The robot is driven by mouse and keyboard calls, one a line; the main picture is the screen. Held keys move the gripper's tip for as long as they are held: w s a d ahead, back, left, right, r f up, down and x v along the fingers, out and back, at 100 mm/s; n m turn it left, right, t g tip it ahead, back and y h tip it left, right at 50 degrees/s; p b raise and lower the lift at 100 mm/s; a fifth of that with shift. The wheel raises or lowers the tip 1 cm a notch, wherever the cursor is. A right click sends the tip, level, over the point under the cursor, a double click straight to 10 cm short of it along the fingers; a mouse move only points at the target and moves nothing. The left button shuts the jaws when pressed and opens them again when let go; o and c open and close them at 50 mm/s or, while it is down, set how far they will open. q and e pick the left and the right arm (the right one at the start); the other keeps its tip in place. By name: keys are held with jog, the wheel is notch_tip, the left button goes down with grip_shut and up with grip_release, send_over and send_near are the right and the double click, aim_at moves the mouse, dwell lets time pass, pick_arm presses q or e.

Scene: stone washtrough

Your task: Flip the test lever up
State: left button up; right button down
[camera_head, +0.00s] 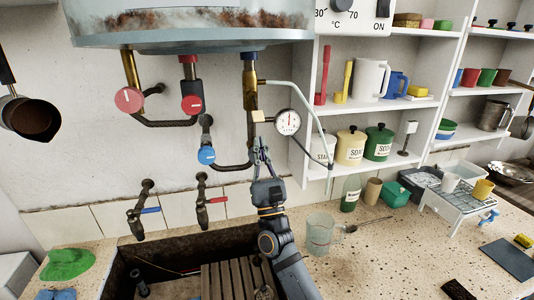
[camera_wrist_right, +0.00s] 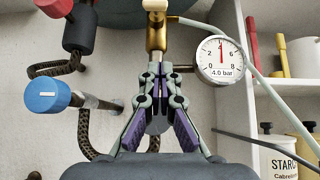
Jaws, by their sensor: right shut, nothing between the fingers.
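My right gripper (camera_head: 258,138) is raised in front of the wall, below the boiler's brass fitting (camera_head: 250,92). Its fingers are shut with nothing between them; in the right wrist view the fingertips (camera_wrist_right: 157,70) point up, just under the brass fitting (camera_wrist_right: 156,35). A small cream block (camera_head: 257,116), which looks like the end of the test lever, is right above the fingertips. Its cream end also shows at the top edge of the right wrist view (camera_wrist_right: 155,5). I cannot tell whether the fingertips touch it. My left gripper is not in view.
A pressure gauge (camera_head: 287,122) sits close to the right of the fingers, reading about 4 bar in the right wrist view. A blue-knobbed valve (camera_head: 206,155) is to the left. A pale thin pipe (camera_head: 308,92) curves past the gauge. Shelves (camera_head: 308,172) stand at right.

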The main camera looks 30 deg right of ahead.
aim_at(256, 108)
pick_arm(q)
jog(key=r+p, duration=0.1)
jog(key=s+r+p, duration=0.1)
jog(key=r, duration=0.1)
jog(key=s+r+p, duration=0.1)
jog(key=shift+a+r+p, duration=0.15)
jog(key=shift+p, duration=0.15)
pick_arm(e)
jog(key=r, duration=0.1)
jog(key=s+r, duration=0.1)
jog(key=r, duration=0.3)
jog(key=shift+s+a, duration=0.15)
jog(key=shift+a, duration=0.2)
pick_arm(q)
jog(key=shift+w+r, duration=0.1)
